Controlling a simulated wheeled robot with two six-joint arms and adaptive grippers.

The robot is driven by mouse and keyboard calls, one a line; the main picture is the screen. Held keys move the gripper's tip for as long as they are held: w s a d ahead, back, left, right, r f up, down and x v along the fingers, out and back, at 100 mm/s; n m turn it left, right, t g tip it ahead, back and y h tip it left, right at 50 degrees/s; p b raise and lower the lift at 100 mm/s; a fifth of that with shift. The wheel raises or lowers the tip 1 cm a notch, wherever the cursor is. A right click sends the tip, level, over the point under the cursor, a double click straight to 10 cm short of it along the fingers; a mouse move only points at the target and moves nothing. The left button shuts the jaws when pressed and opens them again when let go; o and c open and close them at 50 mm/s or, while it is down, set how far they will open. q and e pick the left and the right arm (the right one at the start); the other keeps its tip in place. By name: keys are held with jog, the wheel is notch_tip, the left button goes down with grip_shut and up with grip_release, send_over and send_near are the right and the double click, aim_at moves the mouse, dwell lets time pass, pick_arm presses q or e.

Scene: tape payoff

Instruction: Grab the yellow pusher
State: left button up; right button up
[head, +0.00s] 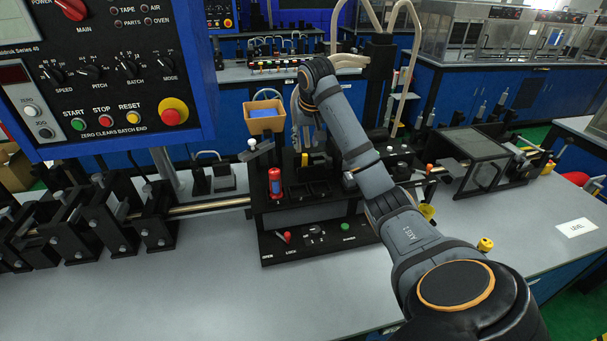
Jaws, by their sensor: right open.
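A small upright yellow piece (304,160), which looks like the yellow pusher, stands on the black tape machine (318,212) in the middle of the bench. My right arm reaches in from the lower right, over the machine. My right gripper (306,136) points down just above and behind the yellow piece, as seen from here. It is open and looks empty; the gap between fingers and piece is hard to judge. My left gripper is not in view.
A control panel (100,70) hangs at the upper left. A yellow knob (485,244) lies at right. The front-left bench top (190,290) is clear.

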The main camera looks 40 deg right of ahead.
aim_at(305, 155)
jog(key=x, duration=0.3)
jog(key=p+x, duration=0.1)
jog(key=x, duration=0.1)
jog(key=shift+s+f, duration=0.1)
jog(key=shift+f, duration=0.35)
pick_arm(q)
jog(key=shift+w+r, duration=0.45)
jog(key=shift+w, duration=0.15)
pick_arm(e)
jog(key=shift+c, duration=0.3)
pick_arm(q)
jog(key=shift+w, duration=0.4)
pick_arm(e)
jog(key=shift+r, duration=0.1)
grip_shut()
